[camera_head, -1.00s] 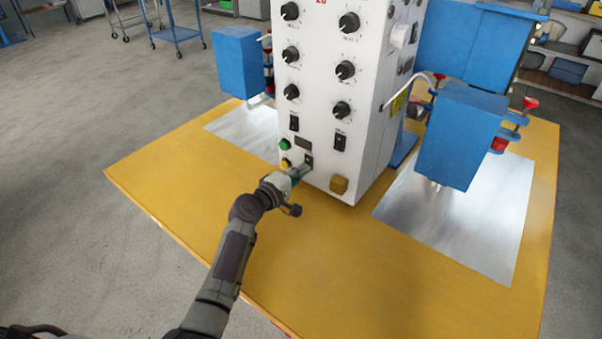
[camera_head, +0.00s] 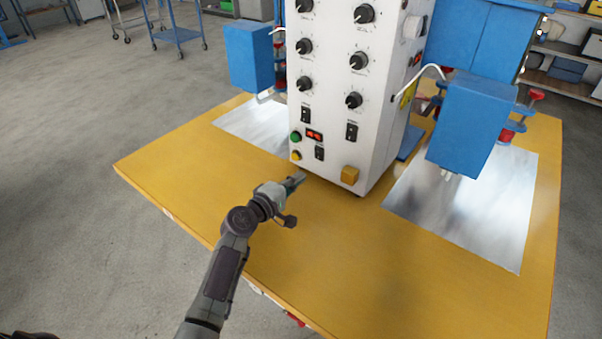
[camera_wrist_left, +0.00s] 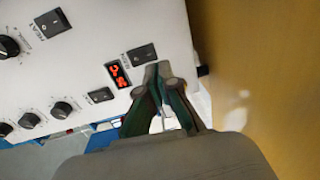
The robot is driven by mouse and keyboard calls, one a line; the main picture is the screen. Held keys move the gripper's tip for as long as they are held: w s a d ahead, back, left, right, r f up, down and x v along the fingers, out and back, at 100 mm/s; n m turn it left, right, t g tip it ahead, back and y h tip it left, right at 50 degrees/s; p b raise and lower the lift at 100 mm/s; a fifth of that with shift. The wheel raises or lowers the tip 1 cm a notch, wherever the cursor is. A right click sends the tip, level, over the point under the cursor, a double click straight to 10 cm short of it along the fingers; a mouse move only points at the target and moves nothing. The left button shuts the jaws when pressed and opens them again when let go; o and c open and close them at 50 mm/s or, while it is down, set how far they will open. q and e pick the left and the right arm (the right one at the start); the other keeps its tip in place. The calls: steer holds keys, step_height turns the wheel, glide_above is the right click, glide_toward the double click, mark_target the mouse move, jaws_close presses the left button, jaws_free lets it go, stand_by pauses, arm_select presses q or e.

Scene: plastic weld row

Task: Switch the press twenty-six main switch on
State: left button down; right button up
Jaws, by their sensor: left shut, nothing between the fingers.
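The white press cabinet (camera_head: 343,95) stands on the yellow table. Low on its front is a black rocker switch (camera_head: 319,153), below a small display (camera_head: 314,134) that is lit orange-red. The switch also shows in the left wrist view (camera_wrist_left: 142,54), beside the lit display (camera_wrist_left: 118,75). My left gripper (camera_head: 300,178) is shut and empty, just in front of and below the switch, apart from the panel in the head view. Its closed fingertips (camera_wrist_left: 158,72) appear close to the switch in the wrist view. My right gripper is out of view.
A green button (camera_head: 296,136) and a yellow button (camera_head: 296,155) sit left of the switch. Other rockers and black knobs are above. Blue press heads (camera_head: 466,123) flank the cabinet. The yellow table's front (camera_head: 340,260) is clear.

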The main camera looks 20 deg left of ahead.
arm_select(q)
steer(key=v, duration=0.2)
steer(key=f+v, duration=0.1)
steer(key=v, duration=0.2)
steer(key=shift+s+a, duration=0.15)
steer(key=shift+s, duration=0.2)
steer(key=shift+s+a+f, duration=0.1)
steer(key=shift+s, duration=0.2)
steer(key=shift+s+b, duration=0.2)
steer(key=shift+b, duration=0.1)
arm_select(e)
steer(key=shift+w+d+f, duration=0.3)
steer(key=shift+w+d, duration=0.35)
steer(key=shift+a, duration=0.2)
